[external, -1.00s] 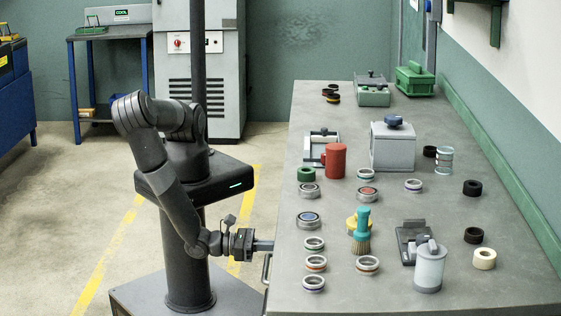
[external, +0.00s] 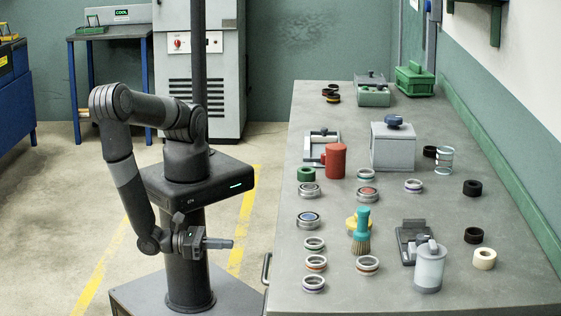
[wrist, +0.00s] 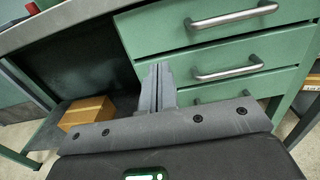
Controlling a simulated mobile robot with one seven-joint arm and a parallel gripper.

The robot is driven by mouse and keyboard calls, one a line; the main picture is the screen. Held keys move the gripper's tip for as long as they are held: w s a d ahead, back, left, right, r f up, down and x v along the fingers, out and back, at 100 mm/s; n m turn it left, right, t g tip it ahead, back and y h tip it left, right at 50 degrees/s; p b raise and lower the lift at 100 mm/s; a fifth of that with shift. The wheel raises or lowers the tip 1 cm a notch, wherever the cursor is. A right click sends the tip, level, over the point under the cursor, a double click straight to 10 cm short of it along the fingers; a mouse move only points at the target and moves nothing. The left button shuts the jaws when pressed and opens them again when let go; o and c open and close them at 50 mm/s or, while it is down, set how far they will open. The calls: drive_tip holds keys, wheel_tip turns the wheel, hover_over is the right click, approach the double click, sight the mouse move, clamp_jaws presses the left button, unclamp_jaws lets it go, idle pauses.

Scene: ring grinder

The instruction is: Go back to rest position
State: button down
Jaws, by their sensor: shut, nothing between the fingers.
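My gripper (external: 231,244) is shut and empty. In the external view it is left of the workbench (external: 400,296), apart from it, close in front of my column and below the bench top's level. My arm is folded, with the elbow up at the left and the forearm hanging down. In the wrist view the shut fingers (wrist: 158,72) point toward the bench's green drawers (wrist: 228,50), with a gap between them that I cannot measure.
Several rings, a brush (external: 362,231), a red cylinder (external: 336,161) and a grey box (external: 393,147) stand on the bench. A drawer handle (external: 266,269) sticks out at its left edge. A cardboard box (wrist: 87,113) sits under the bench. Open floor (external: 75,215) lies at the left.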

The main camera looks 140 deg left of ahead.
drive_tip(key=shift+r, duration=0.1)
drive_tip(key=s+a+r+n+g+h, duration=0.2)
drive_tip(key=a+r+n+g, duration=0.4)
drive_tip(key=r+n, duration=0.2)
drive_tip(key=s+a+r+n+g+h, duration=0.1)
drive_tip(key=s+a+r+n+g, duration=0.1)
drive_tip(key=a+r+n+g, duration=0.45)
drive_tip(key=s+r+n+t+h, duration=0.1)
drive_tip(key=s+r+n+h, duration=0.2)
drive_tip(key=r, duration=0.3)
drive_tip(key=s+a+r+n+t+h, duration=0.1)
drive_tip(key=s+r+n+t+h, duration=0.1)
drive_tip(key=r+n, duration=0.3)
drive_tip(key=s+r+n+t+h, duration=0.2)
drive_tip(key=s+r+n+h, duration=0.2)
drive_tip(key=r, duration=0.4)
drive_tip(key=shift+s+a+r+h, duration=0.25)
drive_tip(key=shift+a+r+h, duration=0.05)
drive_tip(key=shift+a+h, duration=0.1)
